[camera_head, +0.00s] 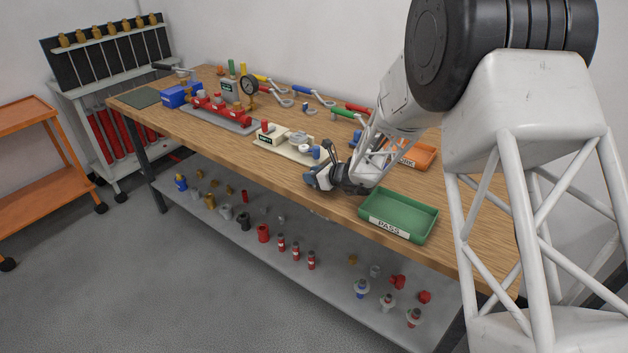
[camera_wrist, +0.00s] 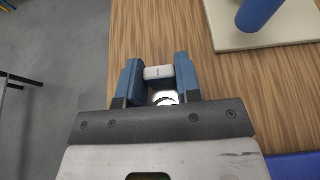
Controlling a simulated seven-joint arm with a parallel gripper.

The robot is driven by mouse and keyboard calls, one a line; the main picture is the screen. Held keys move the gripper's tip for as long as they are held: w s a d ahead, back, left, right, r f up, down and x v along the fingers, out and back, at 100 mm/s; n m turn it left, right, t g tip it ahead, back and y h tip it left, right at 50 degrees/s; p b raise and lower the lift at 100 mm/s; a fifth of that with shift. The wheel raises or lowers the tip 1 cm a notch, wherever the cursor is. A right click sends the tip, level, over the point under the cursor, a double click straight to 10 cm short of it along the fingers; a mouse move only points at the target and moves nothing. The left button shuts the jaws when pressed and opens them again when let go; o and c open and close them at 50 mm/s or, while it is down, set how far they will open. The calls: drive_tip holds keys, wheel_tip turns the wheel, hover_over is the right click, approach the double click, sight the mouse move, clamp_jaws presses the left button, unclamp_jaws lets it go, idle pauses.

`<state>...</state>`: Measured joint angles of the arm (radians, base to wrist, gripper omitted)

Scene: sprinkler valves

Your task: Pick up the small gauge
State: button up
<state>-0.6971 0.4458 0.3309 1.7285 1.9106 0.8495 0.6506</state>
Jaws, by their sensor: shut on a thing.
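My gripper (camera_wrist: 158,76) is shut on the small gauge. Its white block-like part (camera_wrist: 158,72) shows between the two blue fingers in the wrist view, with a pale round part with a dark curved line (camera_wrist: 164,97) just behind it. The rest of the gauge is hidden by the fingers and the gripper body. In the head view my gripper (camera_head: 318,180) is over the front edge of the wooden bench, left of the green tray, and the gauge cannot be made out there.
The green PASS tray (camera_head: 398,215) is right of my gripper, and an orange tray (camera_head: 424,157) lies behind. A cream board (camera_head: 272,146) with fittings, including a blue cylinder (camera_wrist: 262,12), is close by. A red manifold (camera_head: 222,110) with a large dial gauge (camera_head: 249,84) stands farther left.

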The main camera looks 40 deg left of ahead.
drive_tip(key=shift+r, duration=0.1)
drive_tip(key=shift+r, duration=0.4)
wheel_tip(320, 180, up, 3)
drive_tip(key=shift+f, duration=0.1)
drive_tip(key=s+d+r, duration=0.1)
drive_tip(key=s+d, duration=1)
drive_tip(key=shift+d, duration=0.3)
drive_tip(key=shift+r, duration=0.1)
drive_tip(key=shift+w, duration=0.1)
idle(0.4)
drive_tip(key=w+r, duration=0.5)
drive_tip(key=w, duration=0.4)
drive_tip(key=w+a+r, duration=0.1)
drive_tip(key=w+r, duration=0.4)
drive_tip(key=w, duration=0.5)
drive_tip(key=w+r, duration=0.5)
drive_tip(key=w, duration=0.4)
drive_tip(key=shift+w+a+r, duration=0.15)
drive_tip(key=shift+a+r, duration=0.05)
drive_tip(key=shift+a, duration=0.1)
